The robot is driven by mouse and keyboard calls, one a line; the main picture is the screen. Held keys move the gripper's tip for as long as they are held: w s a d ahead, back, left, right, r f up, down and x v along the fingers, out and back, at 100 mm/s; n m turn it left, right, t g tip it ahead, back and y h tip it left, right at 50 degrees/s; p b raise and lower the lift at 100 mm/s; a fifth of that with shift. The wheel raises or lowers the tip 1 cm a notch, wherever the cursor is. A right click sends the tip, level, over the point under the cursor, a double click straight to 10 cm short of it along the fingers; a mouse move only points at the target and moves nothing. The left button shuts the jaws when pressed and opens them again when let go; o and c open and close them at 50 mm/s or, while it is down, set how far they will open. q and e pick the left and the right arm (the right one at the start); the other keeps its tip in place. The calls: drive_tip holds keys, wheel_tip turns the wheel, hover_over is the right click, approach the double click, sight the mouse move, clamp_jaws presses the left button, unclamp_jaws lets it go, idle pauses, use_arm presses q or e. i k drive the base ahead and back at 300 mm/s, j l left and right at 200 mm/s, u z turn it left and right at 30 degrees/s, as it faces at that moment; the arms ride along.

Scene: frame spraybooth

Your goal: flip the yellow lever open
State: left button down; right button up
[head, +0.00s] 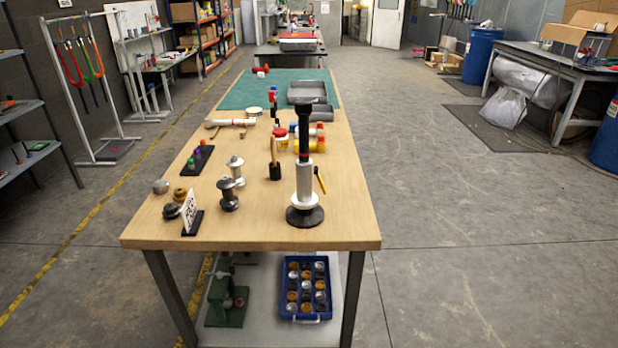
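The cylinder has a white collar, a round dark base (305,216) and a tall black upper part (303,118). Whether the lever joins the cylinder is too small to tell. Neither of my grippers is in view.
A brush (275,162) stands left of the cylinder. Metal spools (229,195), a white card stand (190,213) and a dark rack (200,160) are farther left. Red and yellow containers (281,140) stand behind. The tabletop right of the lever is clear.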

sight(321, 182)
drive_tip(key=l+u, duration=0.15)
drive_tip(key=i+l, duration=0.1)
drive_tip(key=l, duration=0.3)
drive_tip(key=i+l, duration=0.15)
drive_tip(key=l, duration=0.3)
drive_tip(key=i+l+u, duration=0.1)
drive_tip(key=l, duration=0.3)
drive_tip(key=i+l, duration=0.1)
drive_tip(key=l, duration=0.35)
drive_tip(key=i+l, duration=0.1)
drive_tip(key=l, duration=0.3)
drive_tip(key=u, duration=0.05)
